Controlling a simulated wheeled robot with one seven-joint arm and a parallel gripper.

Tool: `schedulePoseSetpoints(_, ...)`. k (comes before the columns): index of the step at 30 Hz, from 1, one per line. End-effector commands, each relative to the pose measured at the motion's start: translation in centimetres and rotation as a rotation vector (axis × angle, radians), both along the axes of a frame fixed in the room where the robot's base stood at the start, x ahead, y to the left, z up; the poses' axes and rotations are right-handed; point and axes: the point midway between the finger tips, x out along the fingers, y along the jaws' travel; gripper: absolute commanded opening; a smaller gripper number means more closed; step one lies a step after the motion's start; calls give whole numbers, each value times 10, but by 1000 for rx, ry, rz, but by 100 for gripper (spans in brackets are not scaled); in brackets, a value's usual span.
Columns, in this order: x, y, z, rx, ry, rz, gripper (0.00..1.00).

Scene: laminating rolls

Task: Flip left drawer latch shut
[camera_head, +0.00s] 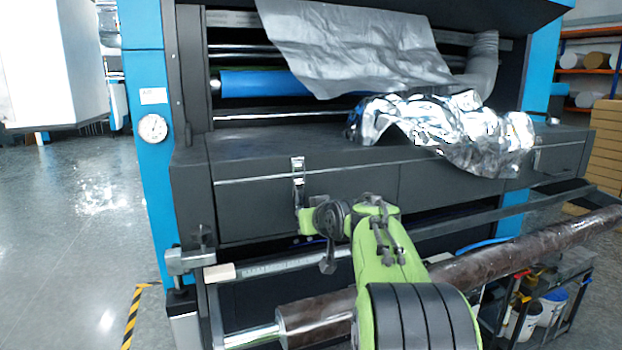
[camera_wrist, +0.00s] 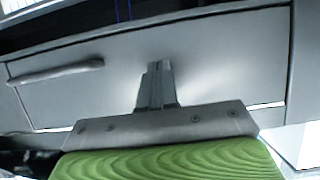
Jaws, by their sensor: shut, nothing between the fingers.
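The left drawer latch (camera_head: 298,170) is a small silver piece on the dark machine front, with an upper part above the trim line and a lower part below it. I cannot tell whether it is fastened. The left drawer (camera_head: 255,205) is a dark flat panel below it. My gripper (camera_head: 303,221) is just below the latch, close in front of the drawer face; its tips are hard to make out there. In the wrist view my gripper (camera_wrist: 158,72) is shut and empty before the drawer face (camera_wrist: 215,70). The latch does not show in that view.
A drawer handle (camera_wrist: 55,72) shows at left in the wrist view. Crumpled silver film (camera_head: 450,130) hangs over the ledge at right. A grey clamp-like block (camera_head: 190,260) stands at the left. Open floor (camera_head: 70,220) lies left.

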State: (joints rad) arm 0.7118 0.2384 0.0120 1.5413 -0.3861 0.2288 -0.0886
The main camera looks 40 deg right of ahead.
Motion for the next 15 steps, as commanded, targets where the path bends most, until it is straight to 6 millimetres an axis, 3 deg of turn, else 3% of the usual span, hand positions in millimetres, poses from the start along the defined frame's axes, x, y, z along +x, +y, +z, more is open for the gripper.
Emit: schedulePoseSetpoints(15,7,-2,-8,0,1,0,0)
